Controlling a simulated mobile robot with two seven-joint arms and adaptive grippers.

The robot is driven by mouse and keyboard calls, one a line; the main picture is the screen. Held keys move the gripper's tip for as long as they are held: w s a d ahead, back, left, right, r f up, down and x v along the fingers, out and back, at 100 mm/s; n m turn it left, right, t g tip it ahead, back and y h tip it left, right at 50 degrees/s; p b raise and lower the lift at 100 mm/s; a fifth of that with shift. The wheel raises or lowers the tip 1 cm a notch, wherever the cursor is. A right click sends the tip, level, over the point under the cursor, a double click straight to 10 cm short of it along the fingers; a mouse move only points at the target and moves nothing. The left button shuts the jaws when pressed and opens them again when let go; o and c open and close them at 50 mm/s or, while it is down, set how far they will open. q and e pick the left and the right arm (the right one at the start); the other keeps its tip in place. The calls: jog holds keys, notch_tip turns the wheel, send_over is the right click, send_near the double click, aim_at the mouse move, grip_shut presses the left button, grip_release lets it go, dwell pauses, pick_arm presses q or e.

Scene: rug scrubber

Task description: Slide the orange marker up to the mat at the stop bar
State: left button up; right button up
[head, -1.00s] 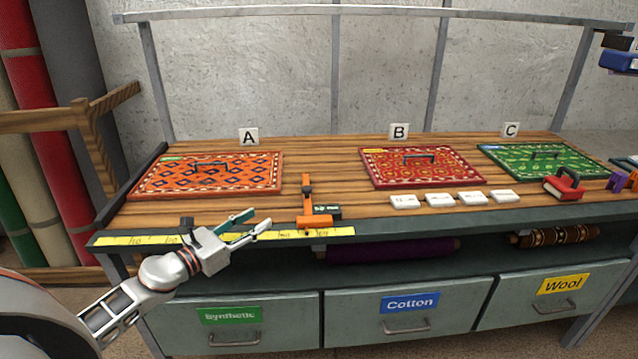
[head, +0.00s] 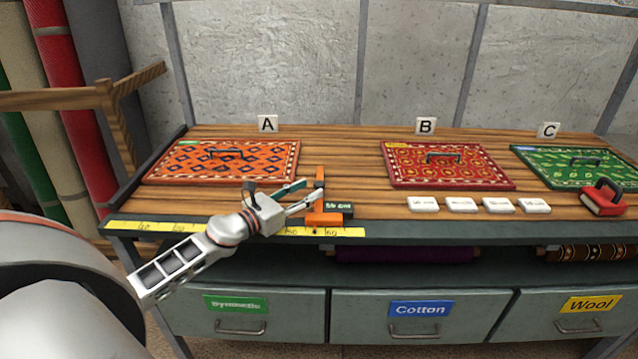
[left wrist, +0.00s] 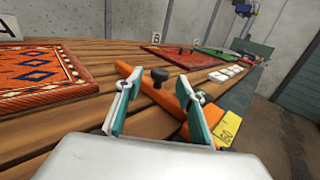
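The orange marker (head: 323,218) stands at the bench's front edge over the yellow tape, its upright arm reaching back across the wood. In the left wrist view, the marker (left wrist: 160,96) is an orange bar with a black knob (left wrist: 160,74). My left gripper (head: 312,189) is open beside the marker; in the left wrist view its teal-padded fingers (left wrist: 162,80) are apart with the bar and knob just beyond them. Contact cannot be told. The orange patterned mat (head: 225,172) lies left of the marker against the dark stop bar (head: 160,165). My right gripper is out of view.
A yellow measuring tape (head: 180,226) runs along the front edge. Bare wood lies between the orange and red mats.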

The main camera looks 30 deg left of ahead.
aim_at(315, 187)
pick_arm(q)
jog(key=shift+x, duration=2.55)
jog(key=shift+d, duration=0.1)
jog(key=c, duration=0.9)
jog(key=shift+s+f, duration=0.1)
